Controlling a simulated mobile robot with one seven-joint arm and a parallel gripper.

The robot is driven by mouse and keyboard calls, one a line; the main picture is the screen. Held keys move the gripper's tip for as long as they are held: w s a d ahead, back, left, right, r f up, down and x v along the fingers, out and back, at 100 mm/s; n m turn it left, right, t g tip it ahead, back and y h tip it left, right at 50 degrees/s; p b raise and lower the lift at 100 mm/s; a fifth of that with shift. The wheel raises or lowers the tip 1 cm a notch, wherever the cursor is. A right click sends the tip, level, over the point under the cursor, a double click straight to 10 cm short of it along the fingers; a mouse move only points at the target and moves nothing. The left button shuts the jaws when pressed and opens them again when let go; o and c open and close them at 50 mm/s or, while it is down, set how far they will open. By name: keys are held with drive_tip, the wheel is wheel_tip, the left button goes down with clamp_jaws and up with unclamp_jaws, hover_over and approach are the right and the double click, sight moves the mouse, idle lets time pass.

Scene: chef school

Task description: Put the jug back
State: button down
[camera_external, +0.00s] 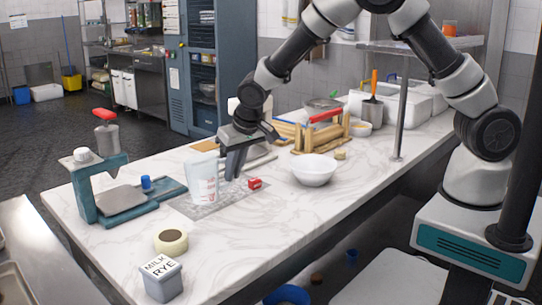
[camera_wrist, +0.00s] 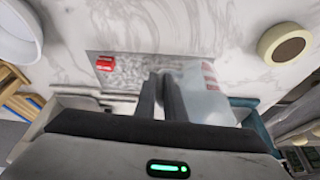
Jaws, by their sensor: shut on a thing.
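A clear measuring jug (camera_external: 202,182) with red markings is upright at the grey speckled mat (camera_external: 225,200) on the marble counter. I cannot tell whether its base touches the mat. My gripper (camera_external: 232,176) points down at the jug's right side, its fingers close together on the handle side. In the wrist view my fingertips (camera_wrist: 160,78) are nearly together, and the jug (camera_wrist: 207,98) is just right of them. The fingers hide the handle.
A teal scale-like stand (camera_external: 84,200) is at left. A tape roll (camera_external: 171,241) and a grey milk rye box (camera_external: 160,278) stand in front. Counter at front right is clear.

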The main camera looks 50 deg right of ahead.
drive_tip(key=shift+f, duration=2.15)
drive_tip(key=shift+f, duration=0.2)
drive_tip(key=c, duration=1.8)
unclamp_jaws()
drive_tip(key=shift+r, duration=0.1)
drive_tip(key=shift+c, duration=0.2)
